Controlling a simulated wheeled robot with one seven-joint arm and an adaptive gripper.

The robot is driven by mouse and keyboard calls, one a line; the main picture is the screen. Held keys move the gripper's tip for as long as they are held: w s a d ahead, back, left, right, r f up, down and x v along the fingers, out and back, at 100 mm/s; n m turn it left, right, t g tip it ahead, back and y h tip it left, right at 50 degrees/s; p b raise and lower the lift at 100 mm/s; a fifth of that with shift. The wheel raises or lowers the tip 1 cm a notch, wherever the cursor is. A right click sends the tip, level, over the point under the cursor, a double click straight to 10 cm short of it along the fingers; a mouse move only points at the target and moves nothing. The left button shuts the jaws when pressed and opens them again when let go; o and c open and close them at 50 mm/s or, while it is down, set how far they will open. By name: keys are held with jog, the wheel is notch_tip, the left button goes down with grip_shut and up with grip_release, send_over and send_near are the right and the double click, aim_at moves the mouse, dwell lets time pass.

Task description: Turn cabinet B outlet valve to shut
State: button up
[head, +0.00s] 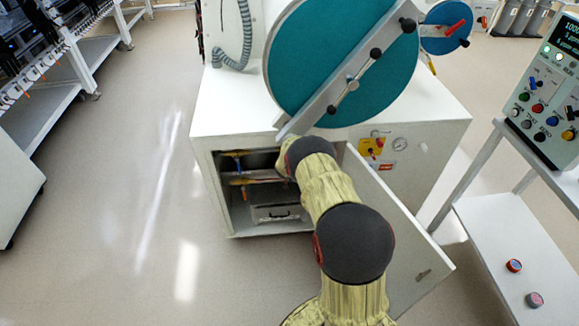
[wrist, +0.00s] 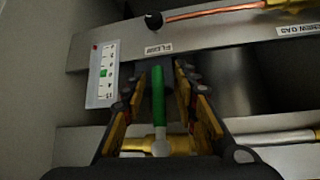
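In the wrist view a green valve handle (wrist: 158,95) points away from a brass valve body (wrist: 178,144) on a horizontal pipe. The handle stands across the pipe's line. My gripper (wrist: 159,80) has one finger on each side of the handle, with gaps visible between fingers and handle. In the head view my arm reaches into the open lower compartment of a white cabinet (head: 222,105); my gripper is hidden there. No label naming cabinet B or the outlet is readable, so I cannot tell which valve this is.
The open compartment door (head: 400,235) is close to the right of my arm. A second pipe (wrist: 215,14) runs above, near a white scale plate (wrist: 103,75) with a green marker. Blue (head: 237,163) and orange (head: 244,194) parts show inside the compartment. Floor (head: 110,200) at left is clear.

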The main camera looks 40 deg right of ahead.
jog(key=v, duration=1.2)
dwell(0.3)
dwell(0.8)
